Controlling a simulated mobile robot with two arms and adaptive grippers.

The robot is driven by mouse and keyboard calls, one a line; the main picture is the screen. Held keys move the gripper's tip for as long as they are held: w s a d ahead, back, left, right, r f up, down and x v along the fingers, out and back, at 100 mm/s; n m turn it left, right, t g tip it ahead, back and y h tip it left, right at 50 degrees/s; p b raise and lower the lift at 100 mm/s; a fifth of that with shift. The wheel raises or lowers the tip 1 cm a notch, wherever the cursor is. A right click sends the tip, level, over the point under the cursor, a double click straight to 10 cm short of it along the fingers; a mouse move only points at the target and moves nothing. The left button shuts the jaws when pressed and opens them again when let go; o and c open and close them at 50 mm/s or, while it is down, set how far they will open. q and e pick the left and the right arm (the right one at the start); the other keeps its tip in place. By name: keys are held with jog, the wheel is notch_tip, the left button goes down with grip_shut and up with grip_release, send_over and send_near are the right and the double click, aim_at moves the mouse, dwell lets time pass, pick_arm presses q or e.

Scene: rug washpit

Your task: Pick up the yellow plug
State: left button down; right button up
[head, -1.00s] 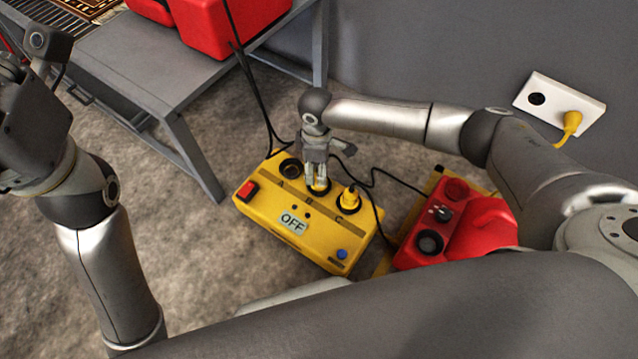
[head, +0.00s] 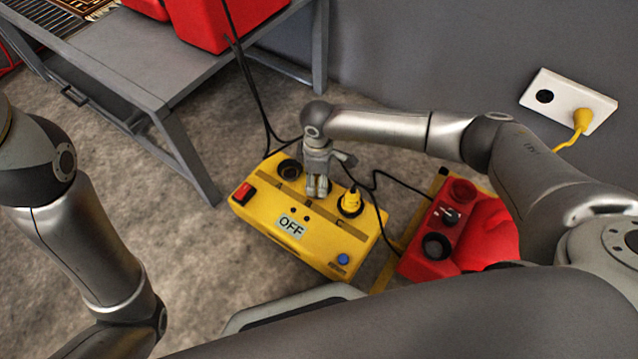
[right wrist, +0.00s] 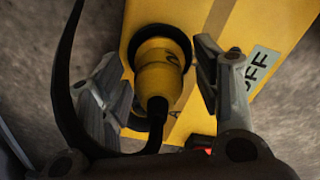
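The yellow power box (head: 330,262) lies on the floor, with an OFF label and sockets marked A, B and C. My right gripper (head: 317,190) points down at the middle socket, B. In the right wrist view a yellow plug (right wrist: 160,80) with a black cable sits in a black-ringed socket. The open fingers (right wrist: 165,80) stand on either side of it, with narrow gaps visible. Another yellow plug (head: 350,202) sits in socket C. My left gripper is outside the views.
A red device (head: 437,235) with knobs stands right of the box. A white wall outlet (head: 562,92) holds another yellow plug (head: 582,120). A grey table (head: 165,65) with red containers stands at the back left. Black cables run near my right gripper. Floor left of the box is clear.

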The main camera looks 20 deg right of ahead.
jog(key=c, duration=1.1)
jog(key=shift+c, duration=0.2)
jog(key=shift+r, duration=0.1)
